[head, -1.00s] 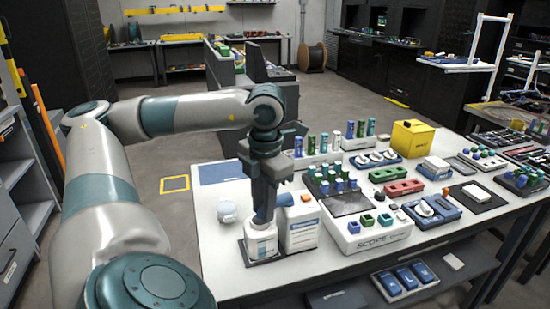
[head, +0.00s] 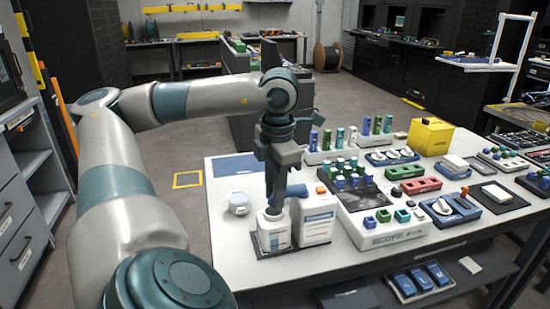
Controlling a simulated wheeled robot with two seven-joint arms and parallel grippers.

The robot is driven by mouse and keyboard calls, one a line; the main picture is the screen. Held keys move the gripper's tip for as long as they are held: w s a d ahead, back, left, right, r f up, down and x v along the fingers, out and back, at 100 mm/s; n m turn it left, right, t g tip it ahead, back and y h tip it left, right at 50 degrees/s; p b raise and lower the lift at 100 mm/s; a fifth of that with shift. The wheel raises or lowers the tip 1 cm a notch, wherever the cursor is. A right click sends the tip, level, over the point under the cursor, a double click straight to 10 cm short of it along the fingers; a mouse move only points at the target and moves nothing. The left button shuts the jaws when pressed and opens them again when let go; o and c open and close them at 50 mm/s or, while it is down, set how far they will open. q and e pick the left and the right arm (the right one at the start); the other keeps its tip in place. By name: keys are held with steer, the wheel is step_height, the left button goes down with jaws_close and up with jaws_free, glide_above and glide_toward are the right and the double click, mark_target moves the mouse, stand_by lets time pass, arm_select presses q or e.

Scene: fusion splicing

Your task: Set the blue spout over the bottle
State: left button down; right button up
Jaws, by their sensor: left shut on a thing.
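A white bottle (head: 273,235) with a printed label stands upright on a dark square pad near the table's front left corner. My left gripper (head: 274,205) points straight down just above its mouth. It is shut on the small blue spout (head: 271,211), which is mostly hidden between the fingers. The spout is right at the bottle's neck; I cannot tell whether it is seated, touching or slightly above. My right gripper is not in view.
A white box-like container (head: 315,220) with an orange cap stands close right of the bottle. A small round pale jar (head: 239,203) is behind left. The SCOPE unit (head: 386,239) and several trays fill the table further right. The blue mat (head: 235,165) is clear.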

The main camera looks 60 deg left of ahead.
arm_select(q)
steer(key=shift+w, duration=0.1)
steer(key=c, duration=1.6)
jaws_free()
steer(key=shift+o, duration=0.2)
steer(key=shift+r, duration=0.1)
